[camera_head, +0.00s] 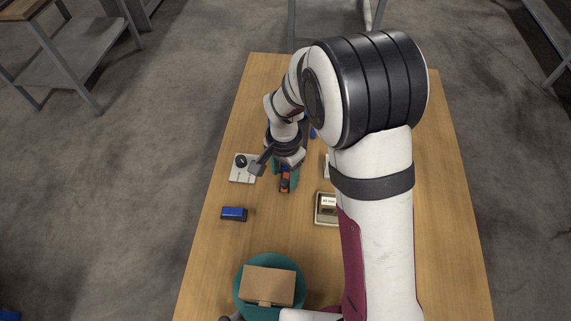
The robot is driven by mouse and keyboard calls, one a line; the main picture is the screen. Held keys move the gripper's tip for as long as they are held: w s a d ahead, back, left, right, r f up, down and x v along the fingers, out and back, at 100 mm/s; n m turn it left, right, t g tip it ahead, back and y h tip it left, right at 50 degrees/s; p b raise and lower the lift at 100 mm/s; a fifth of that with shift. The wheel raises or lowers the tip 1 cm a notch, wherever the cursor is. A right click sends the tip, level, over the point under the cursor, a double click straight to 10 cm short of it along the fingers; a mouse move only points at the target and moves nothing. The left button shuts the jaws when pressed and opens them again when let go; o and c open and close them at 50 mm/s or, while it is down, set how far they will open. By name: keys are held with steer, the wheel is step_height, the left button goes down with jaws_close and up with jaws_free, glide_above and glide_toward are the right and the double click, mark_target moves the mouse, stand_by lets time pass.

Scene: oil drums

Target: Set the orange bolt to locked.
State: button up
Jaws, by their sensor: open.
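The orange bolt (285,184) is a small orange part with dark pieces, near the middle of the wooden table. My gripper (287,178) points down right over it, with teal fingers on both sides of the bolt. The fingers are open. The bolt's far end is hidden under the gripper. It is too small to tell whether the bolt stands at locked or unlocked, or whether a finger touches it.
A white plate with a black knob (243,170) lies just left of my gripper. A blue box (233,214) lies nearer. A beige tray (318,219) is to the right, partly behind my arm. A brown box (268,284) is at the near end. The table (205,265) has bare wood between them.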

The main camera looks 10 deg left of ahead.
steer(key=shift+f, duration=0.9)
jaws_close()
stand_by(0.8)
